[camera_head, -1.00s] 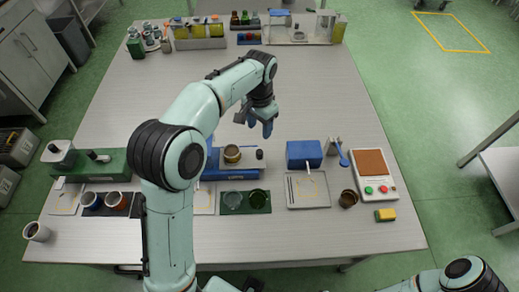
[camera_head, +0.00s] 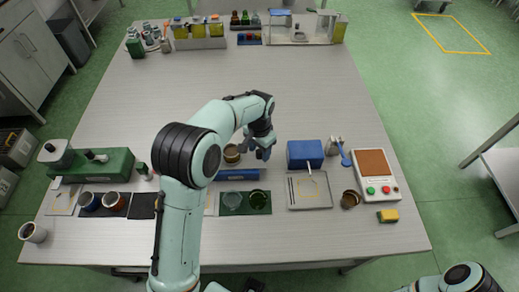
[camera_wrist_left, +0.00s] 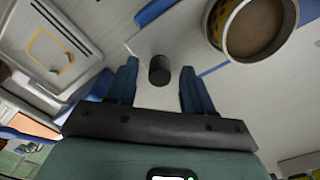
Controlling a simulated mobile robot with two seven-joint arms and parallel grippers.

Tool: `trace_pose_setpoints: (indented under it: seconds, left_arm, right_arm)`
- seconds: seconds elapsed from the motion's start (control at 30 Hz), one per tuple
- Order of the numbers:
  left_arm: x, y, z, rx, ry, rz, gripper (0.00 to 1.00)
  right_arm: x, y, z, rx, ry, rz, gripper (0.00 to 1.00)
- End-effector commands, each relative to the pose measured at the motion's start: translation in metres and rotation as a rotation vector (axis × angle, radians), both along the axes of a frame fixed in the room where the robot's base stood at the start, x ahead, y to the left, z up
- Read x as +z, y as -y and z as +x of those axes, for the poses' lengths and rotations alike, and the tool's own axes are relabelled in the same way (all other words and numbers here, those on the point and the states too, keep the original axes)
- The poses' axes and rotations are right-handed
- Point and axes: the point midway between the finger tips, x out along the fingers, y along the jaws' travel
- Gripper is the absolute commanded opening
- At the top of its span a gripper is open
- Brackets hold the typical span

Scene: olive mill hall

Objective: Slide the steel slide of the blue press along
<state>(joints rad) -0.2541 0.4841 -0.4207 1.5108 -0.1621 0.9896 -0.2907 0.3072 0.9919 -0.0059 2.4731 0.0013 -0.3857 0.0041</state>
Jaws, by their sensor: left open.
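The blue press (camera_head: 238,175) stands near the front middle of the table, partly hidden by my left arm. A brass-coloured round cup (camera_head: 231,153) sits on it, and in the left wrist view the cup (camera_wrist_left: 252,24) is at the upper right. The pale steel slide (camera_wrist_left: 151,97) shows in the left wrist view with a black knob (camera_wrist_left: 159,71) standing up from it. My left gripper (camera_head: 259,153) is open over the press, its blue fingers on either side of the knob and apart from it. In the head view the gripper hides the knob. My right gripper is out of view.
A blue box (camera_head: 304,154) and a steel tray (camera_head: 325,202) stand right of the press. A dark green tray (camera_head: 246,210) with two dishes lies in front. A green press (camera_head: 98,163) stands at the left. The middle of the table is clear.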

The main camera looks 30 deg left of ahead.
Motion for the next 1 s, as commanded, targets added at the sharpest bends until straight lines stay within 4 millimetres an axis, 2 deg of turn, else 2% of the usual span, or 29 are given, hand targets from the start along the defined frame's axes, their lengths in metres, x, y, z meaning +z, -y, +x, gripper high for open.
trace_pose_setpoints:
  seconds: [0.07, 0.23, 0.43, 0.7, 0.8, 1.0]
  left_arm:
    - [0.0, 0.0, 0.0, 0.0, 0.0, 0.0, 0.52]
    - [0.0, 0.0, 0.0, 0.0, 0.0, 0.0, 0.0]
    - [0.0, -0.004, -0.002, 0.002, 0.0, 0.0, 0.0]
    - [-0.001, -0.052, -0.031, 0.007, 0.0, 0.001, 0.0]
    - [-0.001, -0.062, -0.038, 0.004, 0.0, 0.0, 0.0]
    - [0.0, -0.065, -0.04, 0.0, 0.0, 0.0, 0.0]
  right_arm:
    - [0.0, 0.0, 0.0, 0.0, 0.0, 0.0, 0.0]
    - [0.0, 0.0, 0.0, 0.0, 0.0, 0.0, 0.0]
    - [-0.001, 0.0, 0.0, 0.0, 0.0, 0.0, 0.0]
    - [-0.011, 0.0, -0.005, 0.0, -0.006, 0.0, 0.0]
    - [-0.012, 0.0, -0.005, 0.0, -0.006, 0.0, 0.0]
    - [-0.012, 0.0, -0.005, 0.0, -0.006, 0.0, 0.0]
